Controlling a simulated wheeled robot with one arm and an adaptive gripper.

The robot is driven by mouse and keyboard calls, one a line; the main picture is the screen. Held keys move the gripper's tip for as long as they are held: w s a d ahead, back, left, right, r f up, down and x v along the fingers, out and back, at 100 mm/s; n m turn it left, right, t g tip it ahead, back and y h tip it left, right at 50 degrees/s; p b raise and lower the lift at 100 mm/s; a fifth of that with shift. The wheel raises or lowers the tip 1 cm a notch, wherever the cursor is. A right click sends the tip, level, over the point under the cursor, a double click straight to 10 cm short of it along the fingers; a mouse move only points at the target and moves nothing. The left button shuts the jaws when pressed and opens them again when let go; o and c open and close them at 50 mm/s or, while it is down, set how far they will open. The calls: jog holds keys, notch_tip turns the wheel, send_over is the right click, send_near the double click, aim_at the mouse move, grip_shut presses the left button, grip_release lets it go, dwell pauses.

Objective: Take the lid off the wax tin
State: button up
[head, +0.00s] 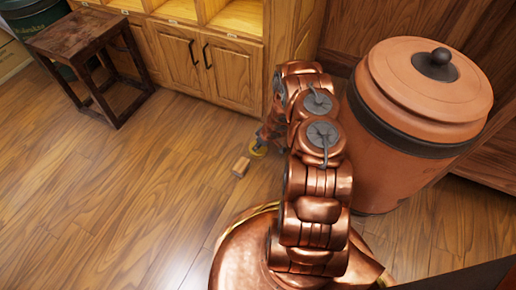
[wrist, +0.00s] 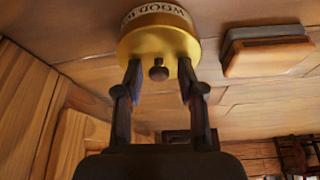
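The wax tin (wrist: 155,14) has a pale lettered band and a gold lid (wrist: 158,40) with a small dark knob (wrist: 158,70). The lid sits on the tin. In the wrist view my gripper (wrist: 160,76) is open, with one finger on each side of the knob and a gap on both sides. The fingertips are close to the lid; I cannot tell whether they touch it. In the head view the tin shows as a small yellow shape (head: 259,151) on the floor, partly hidden by my arm.
A small wooden block with a grey layer (wrist: 268,52) lies beside the tin; the head view shows it too (head: 241,166). A large clay jar (head: 400,150) stands at right. Cabinets (head: 205,60) are behind and a dark stool (head: 75,40) is at upper left. The left floor is clear.

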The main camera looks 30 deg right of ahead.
grip_shut()
